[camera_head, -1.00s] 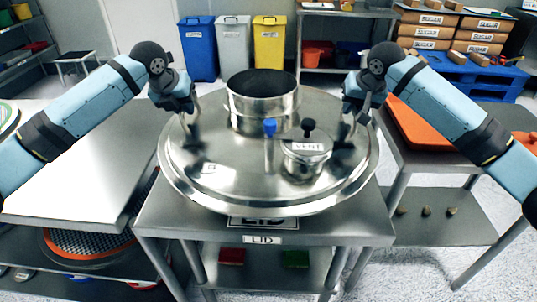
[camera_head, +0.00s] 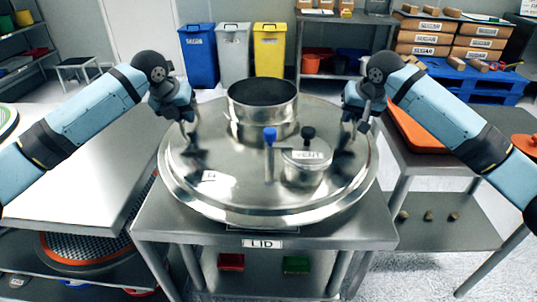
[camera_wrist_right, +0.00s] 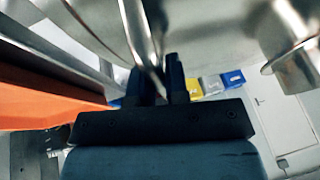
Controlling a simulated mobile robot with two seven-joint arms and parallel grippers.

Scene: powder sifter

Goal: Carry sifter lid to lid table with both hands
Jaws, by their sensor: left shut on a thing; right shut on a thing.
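The sifter lid (camera_head: 235,192) is a large round steel disc with a wide open collar (camera_head: 262,98), a vent pot (camera_head: 306,160) and a blue-topped handle. It is over the lid table (camera_head: 200,232), which bears a LID label (camera_head: 263,243); whether it touches the top I cannot tell. My left gripper (camera_head: 190,122) is shut on a handle at the lid's left side. My right gripper (camera_head: 354,120) is shut on the handle at the right side. In the right wrist view the right gripper (camera_wrist_right: 160,85) has a metal bar between its fingers.
On the right a table holds an orange tray (camera_head: 412,130). Blue, grey and yellow bins (camera_head: 233,52) stand behind. A red block (camera_head: 231,262) and a green block (camera_head: 296,264) lie on the shelf below.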

